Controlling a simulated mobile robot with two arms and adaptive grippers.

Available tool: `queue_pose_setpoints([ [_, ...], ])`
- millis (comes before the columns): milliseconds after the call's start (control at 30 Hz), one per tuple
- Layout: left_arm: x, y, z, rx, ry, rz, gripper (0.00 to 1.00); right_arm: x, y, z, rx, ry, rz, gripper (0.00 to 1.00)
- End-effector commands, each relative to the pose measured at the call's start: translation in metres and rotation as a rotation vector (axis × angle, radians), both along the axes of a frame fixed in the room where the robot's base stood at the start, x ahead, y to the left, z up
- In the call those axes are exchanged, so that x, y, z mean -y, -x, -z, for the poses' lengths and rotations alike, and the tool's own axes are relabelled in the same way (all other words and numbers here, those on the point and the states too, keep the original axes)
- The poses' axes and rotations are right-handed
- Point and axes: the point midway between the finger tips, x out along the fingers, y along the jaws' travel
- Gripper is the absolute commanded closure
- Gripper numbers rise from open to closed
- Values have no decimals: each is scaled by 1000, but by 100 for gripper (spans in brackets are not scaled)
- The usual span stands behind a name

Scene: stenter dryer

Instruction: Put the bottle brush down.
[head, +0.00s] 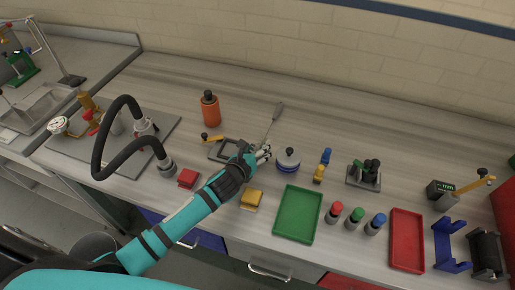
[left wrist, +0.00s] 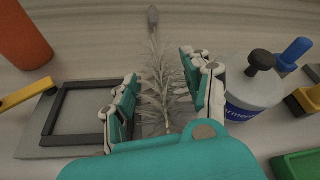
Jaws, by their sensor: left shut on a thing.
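The bottle brush (head: 277,112) has a grey handle end and a thin stem, and it points away from my left gripper (head: 262,153) toward the back of the worktop. In the left wrist view, the brush's pale bristles (left wrist: 163,75) lie between the two fingers of my left gripper (left wrist: 160,80), which is shut on it. Whether the brush touches the worktop cannot be told. My right gripper is not in view.
A white pot with a black knob (head: 288,160) stands just right of the gripper. A black frame on a grey plate (head: 217,152) lies to its left, and an orange bottle (head: 210,109) stands behind. A green tray (head: 297,214) is in front. The back worktop is clear.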

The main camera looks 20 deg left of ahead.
Motion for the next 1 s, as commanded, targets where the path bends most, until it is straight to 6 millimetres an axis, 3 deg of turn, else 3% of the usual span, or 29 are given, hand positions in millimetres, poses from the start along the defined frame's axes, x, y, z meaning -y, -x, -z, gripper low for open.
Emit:
queue_pose_setpoints([
  [167, 0, 0, 2, 0, -1, 0, 83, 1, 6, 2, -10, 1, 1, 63],
  [200, 0, 0, 2, 0, -1, 0, 47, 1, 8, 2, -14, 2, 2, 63],
  [367, 0, 0, 2, -1, -1, 1, 27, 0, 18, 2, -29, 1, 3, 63],
  [667, 0, 1, -1, -1, 1, -1, 27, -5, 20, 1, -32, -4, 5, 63],
  [833, -3, 22, -7, -1, -3, 1, 27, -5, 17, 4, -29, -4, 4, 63],
  [1000, -6, 57, -20, -2, -2, 3, 27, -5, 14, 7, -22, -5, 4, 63],
])
